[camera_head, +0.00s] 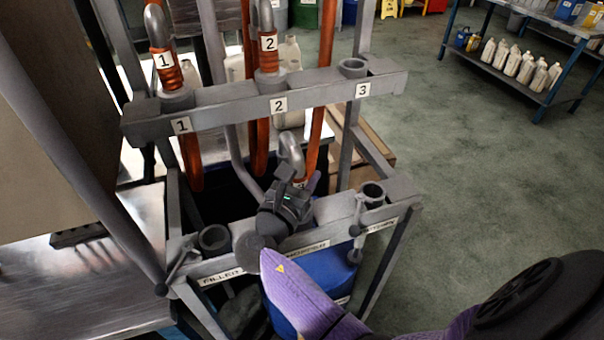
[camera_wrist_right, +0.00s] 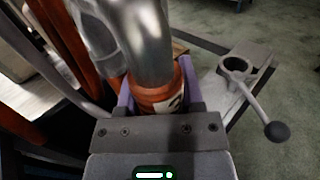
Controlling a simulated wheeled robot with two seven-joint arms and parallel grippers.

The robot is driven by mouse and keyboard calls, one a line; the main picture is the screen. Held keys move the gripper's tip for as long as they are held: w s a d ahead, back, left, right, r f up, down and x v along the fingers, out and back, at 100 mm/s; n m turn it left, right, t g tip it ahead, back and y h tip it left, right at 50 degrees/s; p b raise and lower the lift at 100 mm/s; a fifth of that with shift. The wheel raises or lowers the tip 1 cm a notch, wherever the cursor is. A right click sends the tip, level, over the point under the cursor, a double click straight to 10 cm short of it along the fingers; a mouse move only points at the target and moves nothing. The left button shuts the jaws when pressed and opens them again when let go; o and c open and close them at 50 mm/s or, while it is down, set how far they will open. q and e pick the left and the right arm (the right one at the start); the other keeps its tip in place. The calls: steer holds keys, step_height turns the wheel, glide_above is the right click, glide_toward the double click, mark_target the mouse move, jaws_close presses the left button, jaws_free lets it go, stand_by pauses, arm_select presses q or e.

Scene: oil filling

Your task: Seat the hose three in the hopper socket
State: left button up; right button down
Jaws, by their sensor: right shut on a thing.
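Hose three is orange with a bent grey metal end (camera_head: 291,150). My right gripper (camera_head: 301,183) is shut on its orange collar, above and behind the middle of the front rail. In the right wrist view the metal bend (camera_wrist_right: 142,40) rises above the numbered orange collar (camera_wrist_right: 160,98), which sits between the purple fingers. The lower tip of the hose is hidden. The front rail has an open left socket (camera_head: 214,238) and an open right socket (camera_head: 373,192) with a lever. My left gripper is out of view.
Hose one (camera_head: 163,62) and hose two (camera_head: 268,52) stand in sockets 1 and 2 of the upper rail (camera_head: 225,112). Socket 3 (camera_head: 352,68) is empty. A blue drum (camera_head: 328,272) stands below the front rail. The floor to the right is clear.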

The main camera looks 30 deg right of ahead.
steer(key=shift+s+f+b, duration=0.1)
steer(key=shift+f+b, duration=0.6)
steer(key=shift+f, duration=0.4)
jaws_free()
steer(key=shift+f, duration=0.2)
steer(key=shift+s, duration=0.1)
steer(key=shift+a, duration=0.1)
